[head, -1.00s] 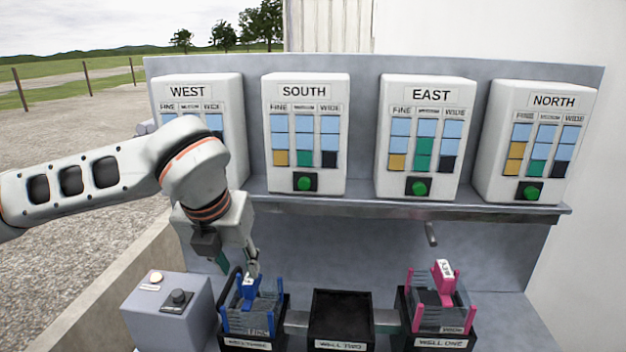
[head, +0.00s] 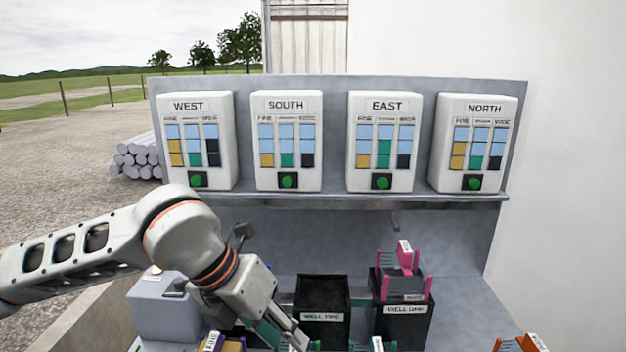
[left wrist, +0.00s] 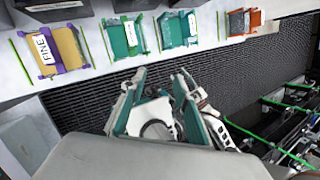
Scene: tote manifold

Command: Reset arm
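My left arm comes in from the left in the head view, and its gripper (head: 285,340) is low in the picture, above the front of the bench. In the left wrist view the two teal-padded fingers (left wrist: 160,78) stand apart with nothing held between them. A row of coloured totes lies along the bench edge beyond the fingers. My right gripper is in neither view.
A pink-posted tote (head: 400,285) sits in well one. Well two (head: 322,290) looks empty. My arm hides well three. A purple tote (left wrist: 65,52), teal totes (left wrist: 125,38) and an orange tote (left wrist: 243,22) line the front. A grey control box (head: 160,312) stands left.

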